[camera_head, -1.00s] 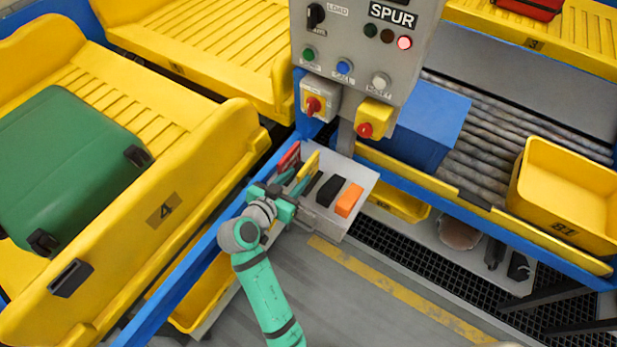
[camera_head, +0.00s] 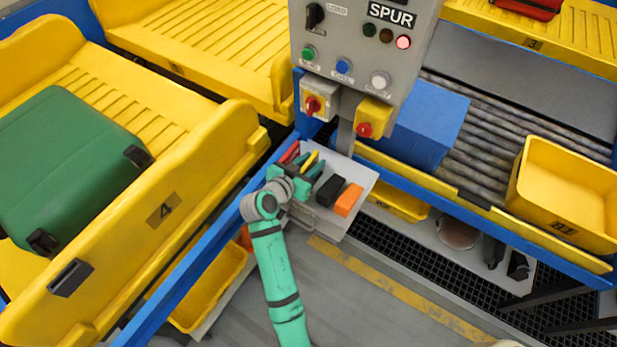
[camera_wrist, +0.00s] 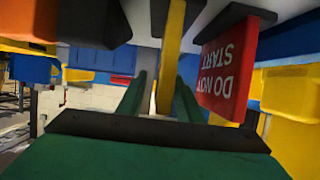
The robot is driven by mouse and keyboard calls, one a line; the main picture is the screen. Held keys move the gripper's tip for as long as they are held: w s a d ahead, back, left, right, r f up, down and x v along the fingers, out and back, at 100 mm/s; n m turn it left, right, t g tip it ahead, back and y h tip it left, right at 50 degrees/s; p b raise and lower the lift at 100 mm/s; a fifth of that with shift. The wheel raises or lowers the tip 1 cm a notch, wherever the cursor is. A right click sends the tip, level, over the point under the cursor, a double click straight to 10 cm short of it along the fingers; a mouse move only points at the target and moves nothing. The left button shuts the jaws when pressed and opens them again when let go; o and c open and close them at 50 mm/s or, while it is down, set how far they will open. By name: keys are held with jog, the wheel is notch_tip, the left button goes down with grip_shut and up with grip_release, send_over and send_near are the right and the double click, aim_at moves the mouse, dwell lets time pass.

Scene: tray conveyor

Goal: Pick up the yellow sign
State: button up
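The yellow sign (camera_head: 311,159) stands edge-on in the small grey tray (camera_head: 327,222) below the control panel. In the wrist view the yellow sign (camera_wrist: 170,55) rises between my two green fingers, with a gap showing on its left side. My gripper (camera_head: 308,172) is at the sign, its fingers around it. In the wrist view my gripper (camera_wrist: 160,95) looks open, not closed on the sign. The fingers hide the sign's lower part in the head view.
A red sign (camera_wrist: 226,72) reading "DO NOT START" stands close right of my fingers. A black block (camera_head: 330,190) and an orange block (camera_head: 348,200) sit on the other side. The control panel (camera_head: 350,50) hangs above; a blue rail (camera_head: 215,243) runs alongside.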

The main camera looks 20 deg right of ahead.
jog(key=shift+x, duration=0.9)
jog(key=shift+w, duration=0.1)
grip_shut()
